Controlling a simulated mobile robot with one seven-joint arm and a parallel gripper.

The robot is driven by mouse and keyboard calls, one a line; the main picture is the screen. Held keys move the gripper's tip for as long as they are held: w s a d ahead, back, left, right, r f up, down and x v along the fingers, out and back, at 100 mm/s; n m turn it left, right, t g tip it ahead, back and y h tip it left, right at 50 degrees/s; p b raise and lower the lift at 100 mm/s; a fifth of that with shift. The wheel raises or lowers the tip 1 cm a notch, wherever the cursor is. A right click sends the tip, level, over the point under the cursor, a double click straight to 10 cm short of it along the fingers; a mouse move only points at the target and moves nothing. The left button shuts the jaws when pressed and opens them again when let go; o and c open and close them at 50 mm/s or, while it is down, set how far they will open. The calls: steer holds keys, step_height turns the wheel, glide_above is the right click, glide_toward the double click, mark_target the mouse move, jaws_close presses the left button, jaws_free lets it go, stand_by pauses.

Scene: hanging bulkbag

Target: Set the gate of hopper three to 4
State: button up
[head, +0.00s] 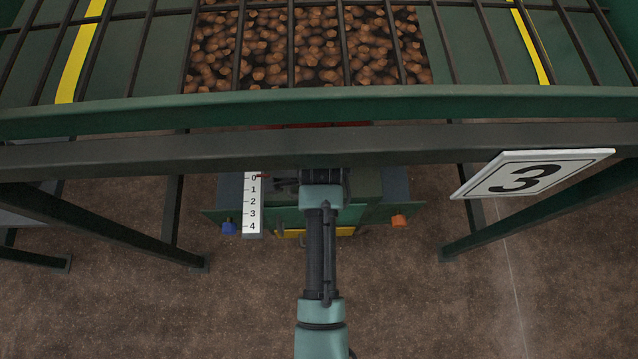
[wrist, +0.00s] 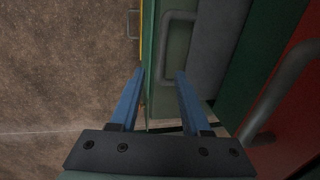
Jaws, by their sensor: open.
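The number 3 sign (head: 530,176) hangs at the right of the hopper. Below the dark beam, a white scale (head: 252,204) runs from 0 at the top to 4 at the bottom. A red pointer (head: 262,175) sits near 0. In the wrist view, a grey bar handle (wrist: 164,45) stands on a grey-green panel (wrist: 180,50). My gripper (wrist: 160,72) is open, with its two blue fingers apart and the lower part of this handle between or just beyond their tips. I cannot tell whether they touch. My arm hides part of the gate in the head view.
The hopper grate (head: 290,45) over brown lumps and the dark crossbeam (head: 400,143) lie above my arm. A red surface with another handle (wrist: 275,95) is at right in the wrist view.

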steer(key=f, duration=0.2)
steer(key=w+f+b, duration=0.1)
steer(key=f, duration=0.2)
steer(key=shift+w, duration=0.1)
jaws_close()
stand_by(1.3)
